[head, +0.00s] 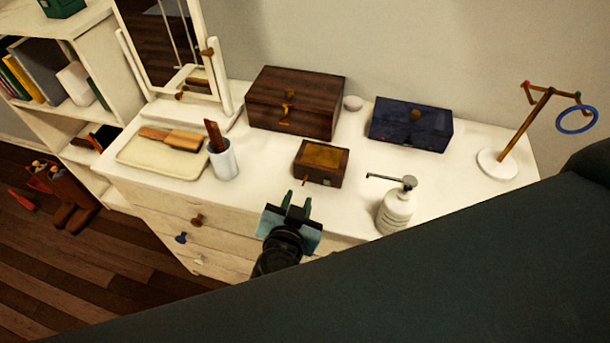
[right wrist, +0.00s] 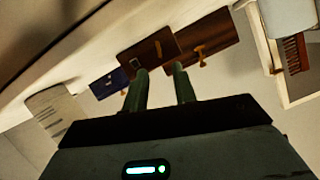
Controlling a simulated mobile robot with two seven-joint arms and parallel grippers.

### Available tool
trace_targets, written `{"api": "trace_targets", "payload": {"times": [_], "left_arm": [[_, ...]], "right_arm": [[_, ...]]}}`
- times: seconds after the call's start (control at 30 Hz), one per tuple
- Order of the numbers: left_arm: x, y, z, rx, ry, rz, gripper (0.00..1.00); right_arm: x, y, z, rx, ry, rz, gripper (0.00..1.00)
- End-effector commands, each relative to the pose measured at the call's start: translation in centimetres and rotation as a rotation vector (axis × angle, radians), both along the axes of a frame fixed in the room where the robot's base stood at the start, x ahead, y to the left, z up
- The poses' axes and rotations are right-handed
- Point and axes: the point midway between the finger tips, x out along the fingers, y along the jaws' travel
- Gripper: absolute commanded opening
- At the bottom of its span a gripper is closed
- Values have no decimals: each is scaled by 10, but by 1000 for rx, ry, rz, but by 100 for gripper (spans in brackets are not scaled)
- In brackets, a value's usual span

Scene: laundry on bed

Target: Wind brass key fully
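A small brown wooden box (head: 321,163) with a brass-coloured top sits near the dresser's front edge. A small brass key (head: 305,182) sticks out from its front, toward my right gripper. My right gripper (head: 298,196) is in front of the box, its two green fingers apart with nothing seen between them. In the right wrist view the fingers (right wrist: 160,69) also stand apart, with the small box (right wrist: 152,48) just beyond them. I cannot make out the key there, nor whether a finger touches the box. My left gripper is not in view.
The white dresser (head: 260,190) holds a larger wooden chest (head: 297,103), a blue box (head: 410,125), a soap dispenser (head: 397,208) close on the right, a white cup (head: 223,160), a tray (head: 135,157) and a hook stand (head: 496,163). A large dark shape covers the lower right.

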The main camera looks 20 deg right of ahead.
Motion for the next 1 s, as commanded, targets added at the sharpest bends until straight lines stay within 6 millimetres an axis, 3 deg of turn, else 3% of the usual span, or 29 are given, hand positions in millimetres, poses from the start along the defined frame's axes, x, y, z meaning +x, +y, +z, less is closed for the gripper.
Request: {"api": "trace_targets", "payload": {"times": [0.27,0.7,1.0], "left_arm": [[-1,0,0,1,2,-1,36],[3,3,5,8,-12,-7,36],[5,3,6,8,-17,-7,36]], "right_arm": [[1,0,-3,-7,24,1,27],[49,-27,-23,-8,18,0,27],[63,-34,-31,-4,20,1,27]]}}
